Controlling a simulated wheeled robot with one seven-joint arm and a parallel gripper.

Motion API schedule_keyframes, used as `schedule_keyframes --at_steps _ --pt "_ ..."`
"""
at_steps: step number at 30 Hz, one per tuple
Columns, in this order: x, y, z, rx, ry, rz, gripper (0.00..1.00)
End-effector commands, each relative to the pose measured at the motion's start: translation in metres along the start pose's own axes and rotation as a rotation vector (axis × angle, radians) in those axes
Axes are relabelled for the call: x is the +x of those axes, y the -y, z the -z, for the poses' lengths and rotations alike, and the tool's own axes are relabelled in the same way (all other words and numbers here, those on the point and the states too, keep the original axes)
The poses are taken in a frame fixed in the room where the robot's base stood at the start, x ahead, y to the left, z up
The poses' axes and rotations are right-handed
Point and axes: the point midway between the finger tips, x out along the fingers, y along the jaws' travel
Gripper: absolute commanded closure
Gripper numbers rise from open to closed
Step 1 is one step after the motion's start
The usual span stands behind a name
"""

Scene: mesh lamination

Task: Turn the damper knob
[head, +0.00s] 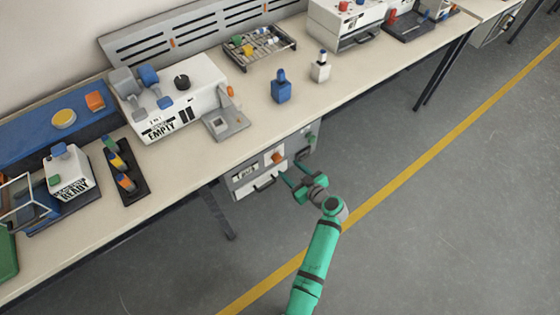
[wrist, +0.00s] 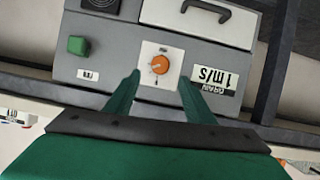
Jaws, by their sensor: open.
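The damper knob, an orange dial (wrist: 160,64) on a white plate, sits on the front of a grey cabinet (wrist: 118,62) under the bench. It also shows in the head view as a small orange spot (head: 278,157). My gripper (wrist: 160,92) is open and empty. In the wrist view its two green fingers stand apart, one to each side below the knob, and do not appear to touch it. In the head view my gripper (head: 293,172) is in front of the cabinet, close to its face.
Beside the knob are a green button (wrist: 78,45) and a white drawer with a handle (wrist: 208,14). A label reading "1 m/s" (wrist: 215,80) is on the panel. The bench top (head: 240,155) overhangs the cabinet. The grey floor in front is clear.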

Motion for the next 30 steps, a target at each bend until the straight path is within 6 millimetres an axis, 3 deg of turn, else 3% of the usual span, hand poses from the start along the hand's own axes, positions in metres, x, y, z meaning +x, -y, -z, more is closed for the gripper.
schedule_keyframes --at_steps 6,12,18,27,30 --pt "0.041 0.0 0.0 0.0 0.001 0.003 0.51" --pt "0.069 0.0 0.0 0.0 0.001 0.001 0.51" --pt "0.082 0.0 0.0 0.001 0.001 0.0 0.51" --pt "0.083 0.0 0.0 0.001 0.001 -0.001 0.51" --pt "0.083 0.0 0.0 0.001 0.001 -0.001 0.75"
